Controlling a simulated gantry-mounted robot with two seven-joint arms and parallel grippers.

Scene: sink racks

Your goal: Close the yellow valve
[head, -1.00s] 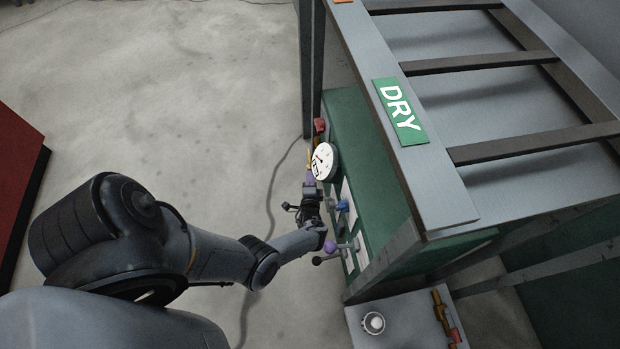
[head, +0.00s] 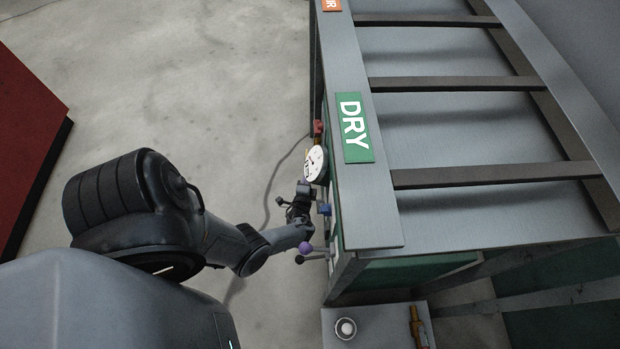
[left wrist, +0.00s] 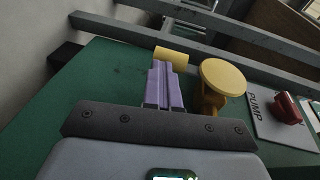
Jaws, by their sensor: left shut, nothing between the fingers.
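The yellow valve shows in the left wrist view as a round, flat-topped yellow part (left wrist: 223,77) on a short stem, with a yellow cylinder (left wrist: 171,55) to its left. Whether these two parts join is hidden. My left gripper (left wrist: 163,70) has its purple fingers shut with nothing between them. Its fingertips lie in front of the cylinder and left of the round part; contact cannot be told. In the head view my left gripper (head: 305,183) is beside the green panel, just below the white gauge (head: 315,163); the valve is mostly hidden there. My right gripper is not in view.
A red part (left wrist: 287,107) sits on the white PUMP plate (left wrist: 262,122). Blue (head: 324,208) and purple (head: 305,247) knobs stick out near my left wrist. The grey rack (head: 372,215) with the DRY sign overhangs at the right. Open floor lies left.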

